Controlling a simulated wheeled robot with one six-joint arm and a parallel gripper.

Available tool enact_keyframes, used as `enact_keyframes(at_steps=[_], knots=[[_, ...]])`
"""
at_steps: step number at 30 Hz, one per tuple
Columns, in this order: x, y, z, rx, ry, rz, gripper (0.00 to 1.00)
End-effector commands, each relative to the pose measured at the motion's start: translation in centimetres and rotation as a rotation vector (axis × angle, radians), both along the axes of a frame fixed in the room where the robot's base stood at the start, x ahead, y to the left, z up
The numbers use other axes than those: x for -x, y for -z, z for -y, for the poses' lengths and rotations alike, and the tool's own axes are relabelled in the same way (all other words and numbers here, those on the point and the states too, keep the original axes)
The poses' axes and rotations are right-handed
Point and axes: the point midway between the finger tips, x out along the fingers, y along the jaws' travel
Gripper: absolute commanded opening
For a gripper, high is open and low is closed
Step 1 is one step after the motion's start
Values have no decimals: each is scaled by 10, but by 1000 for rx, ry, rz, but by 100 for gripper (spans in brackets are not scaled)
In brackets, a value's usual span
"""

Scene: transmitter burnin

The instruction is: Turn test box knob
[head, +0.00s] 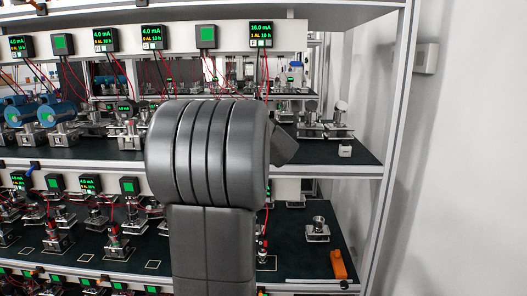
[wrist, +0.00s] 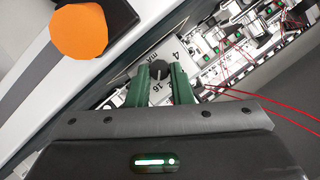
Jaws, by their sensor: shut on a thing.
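In the wrist view a dark round knob (wrist: 159,68) with a light pointer line sits on the pale face of the test box (wrist: 187,42). The face carries printed marks; "4", "16" and "mA" can be read. My gripper (wrist: 160,75) has its green fingers on either side of the knob and is shut on it. The tips hide the knob's sides and part of the dial. In the head view my arm covers the middle of the rack, and neither the gripper nor the knob shows.
A large orange disc (wrist: 78,32) on a black body lies close to my gripper at upper left. Red wires (wrist: 240,93) run past the right finger. The rack's shelves hold several transmitters and small displays (head: 260,35). An orange block (head: 338,265) sits at the lower shelf's right end.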

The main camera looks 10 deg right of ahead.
Motion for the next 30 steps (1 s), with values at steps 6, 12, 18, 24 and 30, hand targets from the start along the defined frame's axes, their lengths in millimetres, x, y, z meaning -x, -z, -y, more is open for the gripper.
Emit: enact_keyframes(at_steps=[6, 12, 18, 24, 30], knots=[[0, 0, 0, 0, 0, 0, 0], [0, 0, 0, 1, 0, 0, 41], [0, 0, 0, 1, 0, -1, 41], [0, -3, -1, 31, 0, -12, 41], [0, -7, -2, 111, -1, -34, 41]])
